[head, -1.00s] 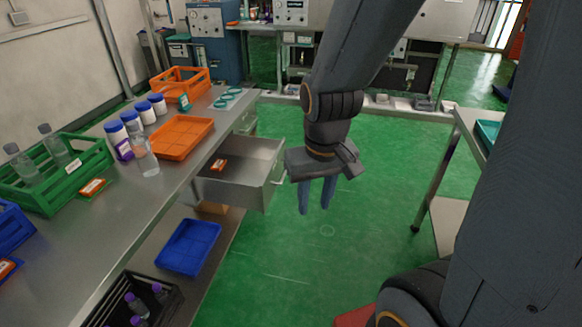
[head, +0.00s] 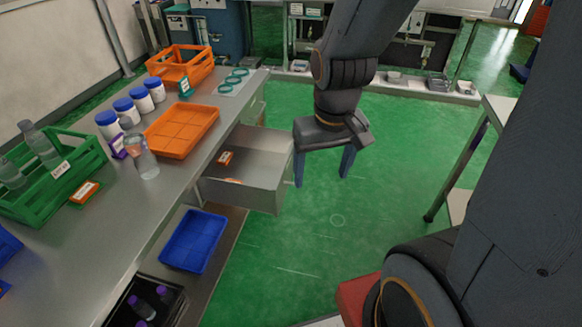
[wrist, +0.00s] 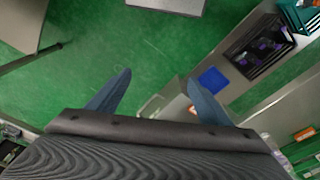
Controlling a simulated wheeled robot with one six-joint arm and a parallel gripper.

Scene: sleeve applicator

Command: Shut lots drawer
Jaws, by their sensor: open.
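The lots drawer (head: 240,190) is a grey metal drawer that stands pulled out from under the bench, on its right side. A small orange-labelled item (head: 225,158) lies inside it, with part of another orange item near its front-left. My gripper (head: 322,180) is open and empty, its two blue fingers pointing down over the floor just to the right of the drawer front. In the wrist view my gripper (wrist: 158,92) spreads its fingers wide, with the drawer's pale handle (wrist: 152,106) between them, nearer the right finger. I see no contact with the drawer.
The bench (head: 95,225) carries an orange tray (head: 182,130), an orange crate (head: 180,66), a green crate (head: 55,180) and several white jars. A blue tray (head: 193,241) lies on the lower shelf. Green floor is clear right of the drawer; a table (head: 480,150) stands further right.

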